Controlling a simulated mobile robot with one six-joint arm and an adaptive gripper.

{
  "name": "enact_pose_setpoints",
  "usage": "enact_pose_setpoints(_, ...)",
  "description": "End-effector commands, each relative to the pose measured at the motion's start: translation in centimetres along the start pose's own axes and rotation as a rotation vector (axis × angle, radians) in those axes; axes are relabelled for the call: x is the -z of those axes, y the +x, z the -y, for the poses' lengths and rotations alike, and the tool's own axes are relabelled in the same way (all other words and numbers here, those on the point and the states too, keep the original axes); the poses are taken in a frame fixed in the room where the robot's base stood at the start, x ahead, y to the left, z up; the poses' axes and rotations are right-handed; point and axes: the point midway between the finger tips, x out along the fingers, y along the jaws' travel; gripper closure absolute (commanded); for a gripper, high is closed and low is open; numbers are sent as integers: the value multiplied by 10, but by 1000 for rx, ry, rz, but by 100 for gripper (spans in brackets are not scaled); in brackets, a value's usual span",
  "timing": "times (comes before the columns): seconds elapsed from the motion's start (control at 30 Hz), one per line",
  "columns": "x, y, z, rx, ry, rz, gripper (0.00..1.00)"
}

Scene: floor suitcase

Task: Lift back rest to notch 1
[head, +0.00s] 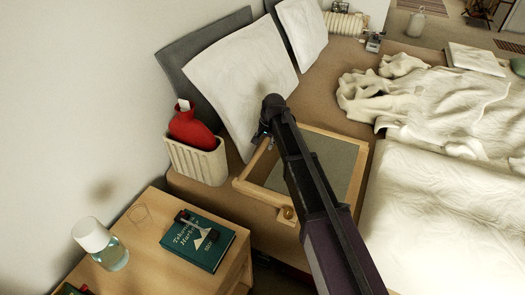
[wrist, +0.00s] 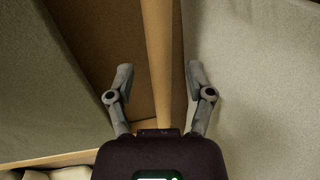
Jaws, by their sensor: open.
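The back rest is a wooden frame (head: 361,160) with a grey-green panel (head: 338,160), lying low on the bed beside the pillows. My gripper (head: 262,138) is at the frame's far left end, in front of the white pillow, partly hidden by my arm. In the wrist view, my gripper (wrist: 158,74) is open. A wooden bar (wrist: 158,50) of the frame runs between its fingers, with a gap on both sides. The notches cannot be made out.
White pillows (head: 240,80) lean at the head of the bed. A cream basket (head: 196,162) with a red bottle (head: 190,127) stands left of the frame. A bedside table (head: 150,235) holds a book (head: 196,243) and a jar (head: 105,250). Rumpled white bedding (head: 445,190) lies right.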

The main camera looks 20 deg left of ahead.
Motion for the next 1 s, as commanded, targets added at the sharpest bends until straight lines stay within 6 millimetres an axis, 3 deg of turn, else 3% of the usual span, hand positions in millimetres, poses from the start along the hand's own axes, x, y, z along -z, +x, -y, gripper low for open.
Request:
enact_pose_setpoints(0.3,0,19,0,0,0,0,32)
enact_pose_setpoints(0.73,0,21,0,0,0,0,32)
enact_pose_setpoints(0.77,0,21,0,0,0,0,35)
enact_pose_setpoints(0.9,0,21,0,0,0,0,77)
enact_pose_setpoints(1.0,0,21,0,0,0,0,100)
